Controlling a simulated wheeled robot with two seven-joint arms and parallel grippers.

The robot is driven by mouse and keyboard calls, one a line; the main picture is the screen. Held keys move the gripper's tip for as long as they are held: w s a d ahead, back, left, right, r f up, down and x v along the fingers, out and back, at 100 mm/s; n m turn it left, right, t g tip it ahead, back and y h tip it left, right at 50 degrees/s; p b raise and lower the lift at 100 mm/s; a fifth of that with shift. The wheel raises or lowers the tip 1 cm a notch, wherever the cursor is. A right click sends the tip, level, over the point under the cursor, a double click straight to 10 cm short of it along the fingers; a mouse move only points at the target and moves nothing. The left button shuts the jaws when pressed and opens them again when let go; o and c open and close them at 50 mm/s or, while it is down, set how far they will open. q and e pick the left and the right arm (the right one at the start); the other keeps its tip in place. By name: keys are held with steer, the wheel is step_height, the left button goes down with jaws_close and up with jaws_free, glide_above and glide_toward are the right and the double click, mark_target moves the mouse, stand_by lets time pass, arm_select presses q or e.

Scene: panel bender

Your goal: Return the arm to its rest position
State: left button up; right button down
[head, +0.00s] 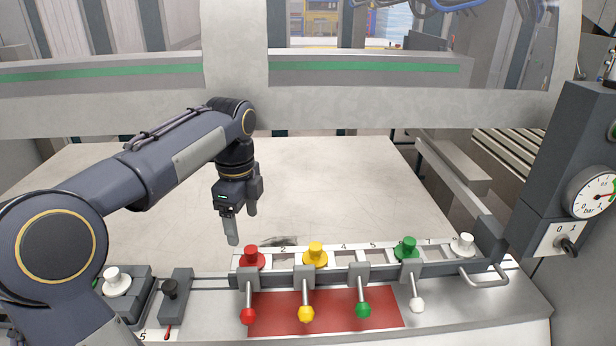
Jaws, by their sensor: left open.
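My left arm comes in from the left and bends down at its elbow. My left gripper (242,226) points downward, open and empty, with its two fingers apart. It hangs above the far edge of the control panel (480,303), just behind and left of the red knob (251,257). I cannot tell the exact gap between the fingertips and the panel. My right gripper is not in view.
The panel carries a yellow knob (316,254), a green knob (408,248), a white knob (463,244) and several ball-tipped levers. A gauge box (566,180) stands at right. A pale flat table (340,185) lies behind, mostly clear, under a grey crossbeam (400,107).

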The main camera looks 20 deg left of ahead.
arm_select(q)
steer(key=s+d+f+n+t+h, duration=0.2)
steer(key=s+d+f+n, duration=0.3)
steer(key=s+d+n, duration=0.3)
steer(key=s+d+f+n+t+h, duration=0.1)
steer(key=s+d+f+n+t, duration=0.2)
steer(key=s+d+n, duration=0.4)
steer(key=shift+s+d+f+n+t+h, duration=0.35)
steer(key=shift+s+f+n, duration=0.75)
steer(key=shift+s, duration=0.8)
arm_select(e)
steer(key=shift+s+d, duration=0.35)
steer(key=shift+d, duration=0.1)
arm_select(q)
steer(key=shift+d+r, duration=0.1)
steer(key=shift+r, duration=0.15)
steer(key=shift+s+r, duration=0.15)
steer(key=shift+s, duration=0.5)
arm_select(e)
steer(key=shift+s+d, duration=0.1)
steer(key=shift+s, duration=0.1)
